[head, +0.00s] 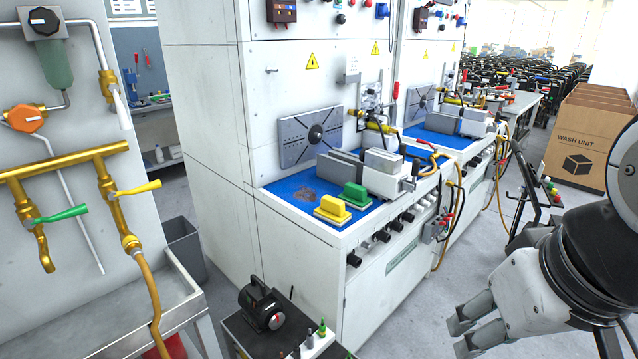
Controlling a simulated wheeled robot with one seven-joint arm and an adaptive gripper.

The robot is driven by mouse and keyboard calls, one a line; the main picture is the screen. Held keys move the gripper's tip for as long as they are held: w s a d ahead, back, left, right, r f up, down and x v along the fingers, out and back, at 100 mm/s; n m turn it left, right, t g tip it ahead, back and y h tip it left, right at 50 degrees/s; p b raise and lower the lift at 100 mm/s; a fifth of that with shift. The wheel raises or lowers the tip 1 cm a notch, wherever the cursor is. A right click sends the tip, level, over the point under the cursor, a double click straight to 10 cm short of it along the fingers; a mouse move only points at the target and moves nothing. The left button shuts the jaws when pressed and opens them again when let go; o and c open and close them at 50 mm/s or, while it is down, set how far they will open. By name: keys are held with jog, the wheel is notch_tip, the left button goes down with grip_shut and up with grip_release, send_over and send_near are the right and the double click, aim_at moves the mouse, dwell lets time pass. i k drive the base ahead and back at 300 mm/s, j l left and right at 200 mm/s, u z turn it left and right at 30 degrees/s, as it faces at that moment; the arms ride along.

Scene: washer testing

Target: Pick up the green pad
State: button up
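The green pad (356,195) sits on the blue top of the white test bench, close to its front edge. A yellow pad (333,209) stands just left of it, nearer to me. Both are blocks with a raised part on a wider base. My gripper (462,338) is at the lower right of the head view, low in front of the bench and well away from the pad. Its two fingers look apart with nothing seen between them.
Grey metal blocks (383,172) and a fixture stand behind and right of the green pad. Knobs (381,235) and hoses line the bench front. A low cart with a black device (263,305) stands before the bench. Brass pipes (70,165) are at left, cardboard boxes (583,140) at right.

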aim_at(354, 195)
jog(key=i+l+u, duration=0.15)
jog(key=u, duration=0.55)
jog(key=i+l+u, duration=0.15)
jog(key=l, duration=0.25)
jog(key=i+l+u, duration=0.15)
jog(key=l, duration=0.25)
jog(key=l+u, duration=0.15)
jog(key=l, duration=0.25)
jog(key=i+l+u, duration=0.2)
jog(key=l, duration=0.25)
jog(key=i+l, duration=0.1)
jog(key=l, duration=0.55)
jog(key=i+l, duration=0.1)
jog(key=l, duration=0.6)
jog(key=i+l, duration=0.1)
jog(key=l, duration=0.55)
jog(key=u, duration=0.05)
